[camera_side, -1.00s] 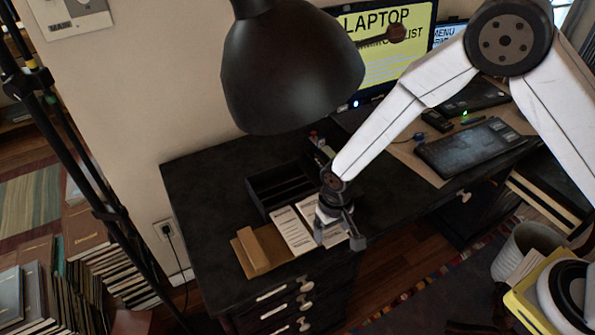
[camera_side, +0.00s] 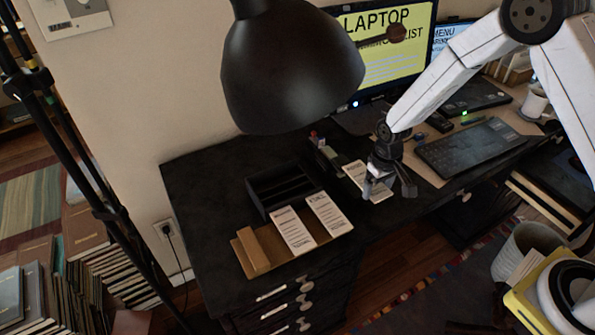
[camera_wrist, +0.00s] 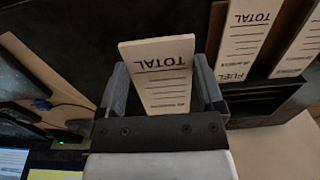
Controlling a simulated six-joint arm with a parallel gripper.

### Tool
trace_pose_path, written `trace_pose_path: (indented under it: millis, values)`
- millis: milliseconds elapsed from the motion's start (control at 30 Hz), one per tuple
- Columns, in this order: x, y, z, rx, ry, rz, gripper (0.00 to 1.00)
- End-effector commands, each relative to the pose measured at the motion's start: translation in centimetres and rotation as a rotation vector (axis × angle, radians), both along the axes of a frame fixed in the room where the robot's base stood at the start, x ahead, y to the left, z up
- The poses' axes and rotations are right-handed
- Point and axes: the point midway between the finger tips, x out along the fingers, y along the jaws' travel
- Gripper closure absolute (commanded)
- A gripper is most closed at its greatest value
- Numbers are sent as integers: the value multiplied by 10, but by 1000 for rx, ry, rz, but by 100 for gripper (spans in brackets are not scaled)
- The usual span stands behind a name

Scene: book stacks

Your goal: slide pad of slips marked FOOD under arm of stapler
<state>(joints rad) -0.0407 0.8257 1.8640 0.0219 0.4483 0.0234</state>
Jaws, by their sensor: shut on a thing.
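A white pad of slips (camera_wrist: 163,80) is between the fingers of my gripper (camera_wrist: 160,88) in the wrist view. It reads TOTAL at its far end; its heading is hidden, so I cannot confirm FOOD. In the side view my gripper (camera_side: 387,184) is low over the dark desk, right of the brown tray, shut on this pad (camera_side: 352,171). Part of the pad is hidden by the gripper. A small dark greenish object (camera_side: 327,156) stands just left of the pad's far end; I cannot tell whether it is the stapler.
Two more pads, the left one (camera_side: 293,229) and the right one (camera_side: 328,213), lie on the brown tray (camera_side: 280,262). A black compartment box (camera_side: 258,197) is behind them. A keyboard (camera_side: 471,146) lies to the right. A black lamp (camera_side: 290,75) hangs above.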

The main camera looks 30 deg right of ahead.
Motion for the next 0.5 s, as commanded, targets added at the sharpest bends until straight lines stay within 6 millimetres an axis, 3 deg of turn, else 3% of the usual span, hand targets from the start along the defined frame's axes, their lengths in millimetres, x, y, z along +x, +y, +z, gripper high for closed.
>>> trace_pose_path:
  millis: [500]
  values:
    - [0, 1, -12, 0, 0, -1, 68]
